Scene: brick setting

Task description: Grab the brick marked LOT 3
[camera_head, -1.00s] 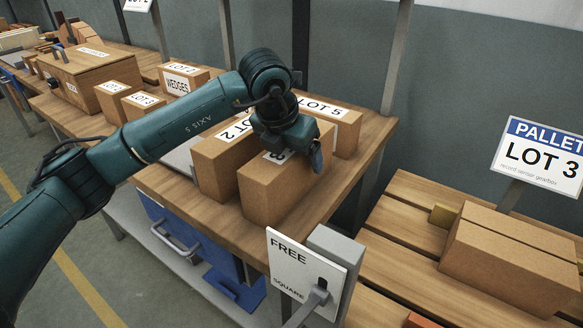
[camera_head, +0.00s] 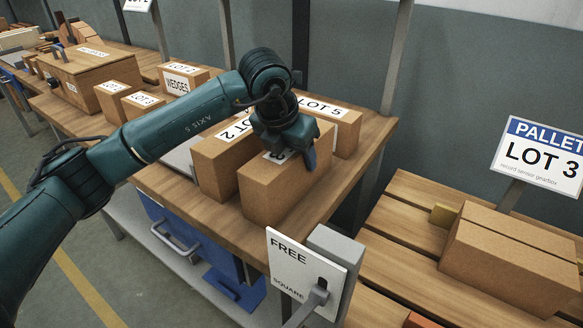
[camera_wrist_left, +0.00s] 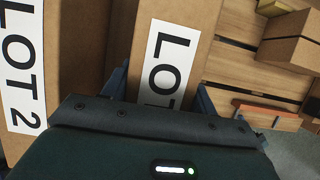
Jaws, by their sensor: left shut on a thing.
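A tan brick (camera_head: 272,196) stands upright near the bench's right end. Its white label is partly under my left gripper (camera_head: 288,152); a digit that looks like a 3 shows. In the left wrist view, the brick (camera_wrist_left: 196,18) lies between the two fingers, its label reads LOT and the number is hidden. My left gripper (camera_wrist_left: 160,95) is shut on this brick from above, one finger on each side. The LOT 2 brick (camera_head: 212,172) stands close on its left, and the LOT 5 brick (camera_head: 347,130) stands behind. My right gripper is not in view.
A pallet (camera_head: 395,235) at right carries a large plain brick (camera_head: 510,262) and a LOT 3 sign (camera_head: 540,155). A FREE / SQUARE sign (camera_head: 300,270) with a lever stands before the bench (camera_head: 350,185). More marked boxes stand farther left.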

